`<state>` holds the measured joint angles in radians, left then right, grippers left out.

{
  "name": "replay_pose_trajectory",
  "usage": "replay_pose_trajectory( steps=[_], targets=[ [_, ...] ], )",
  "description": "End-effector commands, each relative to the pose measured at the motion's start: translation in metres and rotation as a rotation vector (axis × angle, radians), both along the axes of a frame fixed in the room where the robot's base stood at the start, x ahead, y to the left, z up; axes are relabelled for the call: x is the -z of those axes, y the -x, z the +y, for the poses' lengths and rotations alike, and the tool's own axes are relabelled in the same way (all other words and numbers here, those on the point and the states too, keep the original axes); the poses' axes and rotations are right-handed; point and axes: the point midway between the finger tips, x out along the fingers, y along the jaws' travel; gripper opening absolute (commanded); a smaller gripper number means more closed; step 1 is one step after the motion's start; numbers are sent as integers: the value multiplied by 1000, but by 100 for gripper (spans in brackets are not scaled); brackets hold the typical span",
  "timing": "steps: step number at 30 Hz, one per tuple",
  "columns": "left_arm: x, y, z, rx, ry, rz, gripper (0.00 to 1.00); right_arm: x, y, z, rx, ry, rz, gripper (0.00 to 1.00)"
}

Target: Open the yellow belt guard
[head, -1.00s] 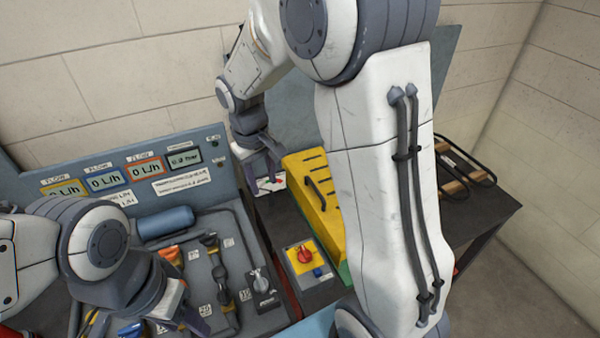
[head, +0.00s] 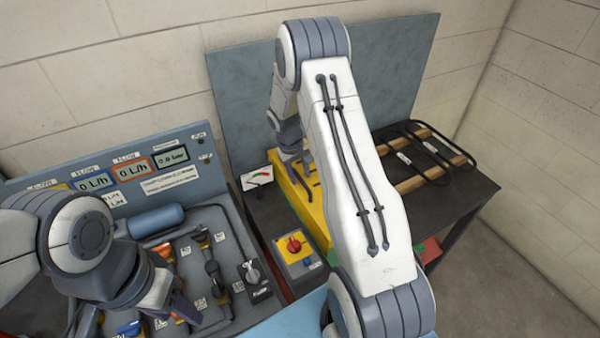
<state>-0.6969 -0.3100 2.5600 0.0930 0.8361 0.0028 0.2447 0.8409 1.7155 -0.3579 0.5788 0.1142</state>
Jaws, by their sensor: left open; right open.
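The yellow belt guard (head: 299,198) lies on the dark bench, partly hidden behind my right forearm. It looks shut. My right gripper (head: 301,169) is open and over the guard's upper part. The guard's black handle is mostly hidden by my arm, so I cannot tell whether the fingers are around it or touching it. My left gripper (head: 180,313) is open and empty over the grey valve panel at lower left.
A yellow switch box with a red knob (head: 294,243) stands just in front of the guard. Black belts on wooden strips (head: 423,160) lie at the bench's right. A blue-grey board (head: 240,110) stands behind.

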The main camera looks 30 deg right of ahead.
Motion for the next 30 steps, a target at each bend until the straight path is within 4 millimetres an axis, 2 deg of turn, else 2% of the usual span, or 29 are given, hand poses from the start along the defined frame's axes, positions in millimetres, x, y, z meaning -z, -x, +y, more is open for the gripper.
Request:
replay_pose_trajectory(
  steps=[4,11,12,14,15,16,30],
  targets=[
    [-3,0,0,1,0,0,50,8,0,-2,1,0,-1,46],
    [-2,0,0,1,0,0,50,9,0,-2,1,0,-1,46],
    [-2,0,0,1,0,0,50,9,0,-2,1,0,-1,42],
    [-2,0,0,1,0,0,50,9,0,-2,1,0,-1,19],
    [-2,0,0,1,0,0,50,9,0,-2,1,0,-1,4],
    [-2,0,0,1,0,0,50,9,0,-2,0,0,-1,0],
    [-2,0,0,1,0,0,50,9,0,-1,0,-1,-1,0]
  ],
)
